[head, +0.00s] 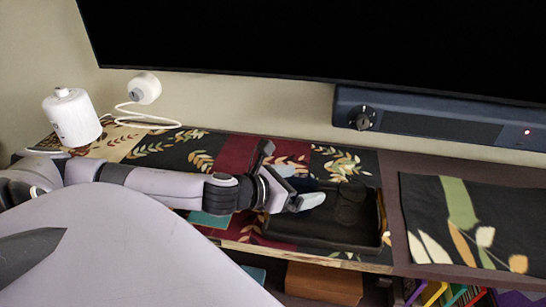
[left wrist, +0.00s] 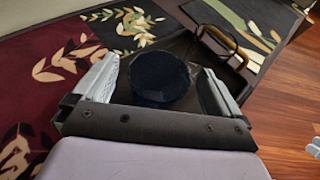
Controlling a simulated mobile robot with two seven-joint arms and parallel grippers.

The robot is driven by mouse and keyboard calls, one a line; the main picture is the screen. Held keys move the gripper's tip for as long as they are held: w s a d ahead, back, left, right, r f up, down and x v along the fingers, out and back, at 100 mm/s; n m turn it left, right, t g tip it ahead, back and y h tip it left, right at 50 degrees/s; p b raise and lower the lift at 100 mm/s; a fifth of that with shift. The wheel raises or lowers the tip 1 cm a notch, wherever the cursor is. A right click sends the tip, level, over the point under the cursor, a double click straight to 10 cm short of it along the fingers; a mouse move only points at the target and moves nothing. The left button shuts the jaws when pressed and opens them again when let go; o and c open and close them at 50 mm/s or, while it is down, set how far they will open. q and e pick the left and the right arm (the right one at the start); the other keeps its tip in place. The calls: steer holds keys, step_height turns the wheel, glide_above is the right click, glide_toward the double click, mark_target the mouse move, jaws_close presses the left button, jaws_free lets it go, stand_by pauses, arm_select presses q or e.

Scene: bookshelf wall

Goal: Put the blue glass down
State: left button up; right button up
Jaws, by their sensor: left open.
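The dark blue glass (left wrist: 160,80) is between the two fingers of my left gripper (left wrist: 157,66) in the left wrist view, with a gap visible on each side. In the head view the glass (head: 303,184) shows partly behind my left gripper (head: 290,176), which is open. The glass is over the left part of a black tray (head: 300,237); whether its base rests on the tray is hidden.
A dark rounded object (head: 351,203) is in the tray, right of the glass; its kind is unclear. A patterned runner (head: 185,150) lies under the tray's left side. A speaker bar (head: 440,120) and large screen (head: 320,35) stand behind. A white canister (head: 72,118) is at left.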

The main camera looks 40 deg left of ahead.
arm_select(q)
steer(key=p+v, duration=0.1)
steer(key=v, duration=0.8)
steer(key=shift+d, duration=0.1)
stand_by(0.8)
